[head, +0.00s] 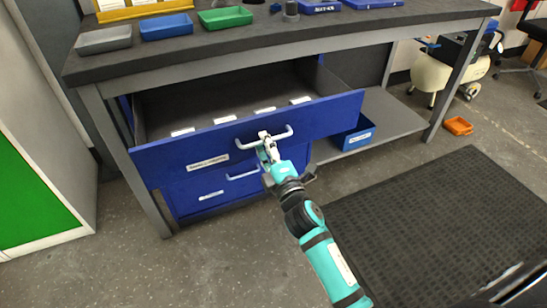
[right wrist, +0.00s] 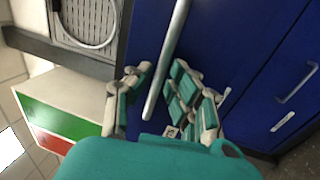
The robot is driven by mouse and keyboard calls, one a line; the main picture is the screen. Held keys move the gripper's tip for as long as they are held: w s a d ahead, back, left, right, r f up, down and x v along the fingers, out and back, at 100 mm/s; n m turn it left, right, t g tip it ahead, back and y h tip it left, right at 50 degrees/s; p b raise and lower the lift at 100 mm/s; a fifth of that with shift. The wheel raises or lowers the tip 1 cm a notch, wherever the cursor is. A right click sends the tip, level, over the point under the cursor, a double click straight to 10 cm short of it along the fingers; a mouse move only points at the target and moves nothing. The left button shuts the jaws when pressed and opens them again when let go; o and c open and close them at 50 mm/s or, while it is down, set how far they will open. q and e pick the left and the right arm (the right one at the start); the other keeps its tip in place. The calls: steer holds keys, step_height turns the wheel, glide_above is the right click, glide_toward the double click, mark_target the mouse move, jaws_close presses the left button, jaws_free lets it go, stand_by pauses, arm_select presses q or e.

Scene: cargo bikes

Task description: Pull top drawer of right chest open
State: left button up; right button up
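A blue chest of drawers stands under the dark workbench, with its top drawer (head: 330,117) pulled far out and its inside showing. The lower drawer (head: 212,190) is shut. The top drawer's pale bar handle (head: 245,144) is on its front, and it crosses the right wrist view (right wrist: 168,60). My right gripper (head: 266,142) is at the handle. In the right wrist view its fingers (right wrist: 158,88) stand apart on either side of the bar, with a visible gap. Whether a finger touches the bar I cannot tell. My left gripper is not in view.
The workbench top (head: 250,35) carries grey, blue and green trays. A blue bin (head: 357,135) sits on the shelf right of the chest. A black mat (head: 440,225) covers the floor at right. A white and green cabinet (head: 40,150) stands at left. Bare floor lies in front.

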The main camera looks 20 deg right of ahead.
steer(key=s+f, duration=0.2)
steer(key=s, duration=0.9)
steer(key=shift+d, duration=0.2)
